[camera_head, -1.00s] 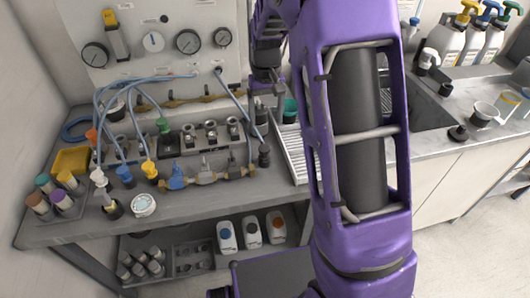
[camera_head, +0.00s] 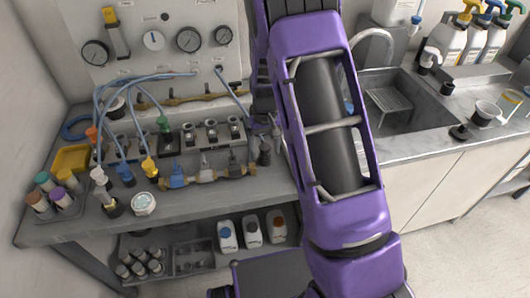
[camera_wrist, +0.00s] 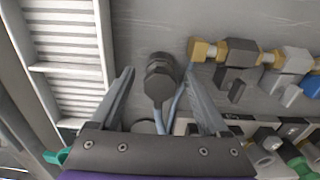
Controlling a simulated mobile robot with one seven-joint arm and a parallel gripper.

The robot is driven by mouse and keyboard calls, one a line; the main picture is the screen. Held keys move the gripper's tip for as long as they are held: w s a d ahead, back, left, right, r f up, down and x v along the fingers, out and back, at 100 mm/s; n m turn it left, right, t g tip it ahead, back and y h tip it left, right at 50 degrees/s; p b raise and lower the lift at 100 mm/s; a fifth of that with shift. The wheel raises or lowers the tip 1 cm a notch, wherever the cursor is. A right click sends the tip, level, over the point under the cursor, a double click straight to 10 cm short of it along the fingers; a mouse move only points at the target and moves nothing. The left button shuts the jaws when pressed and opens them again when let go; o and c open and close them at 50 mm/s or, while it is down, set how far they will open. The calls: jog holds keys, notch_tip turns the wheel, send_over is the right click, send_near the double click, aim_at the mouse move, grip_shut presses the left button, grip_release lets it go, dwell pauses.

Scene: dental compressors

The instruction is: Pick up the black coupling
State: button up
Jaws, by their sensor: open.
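The black coupling (camera_wrist: 160,82) is a dark, stepped cylinder on the end of a blue-grey hose (camera_wrist: 178,102). In the head view it (camera_head: 265,156) stands at the right end of the bench, beside the brass valve row. My gripper (camera_wrist: 159,74) is open in the wrist view. The coupling shows between its two fingers, with a gap on each side, and nothing is gripped. I cannot tell how far the fingertips are above it. In the head view my arm hides most of the gripper.
The brass valve row (camera_wrist: 260,58) with coloured handles lies close to the right finger in the wrist view. In the head view, gauges (camera_head: 188,40) are on the panel behind, and a sink (camera_head: 400,110) is to the right.

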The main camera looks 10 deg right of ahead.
grip_shut()
dwell(0.4)
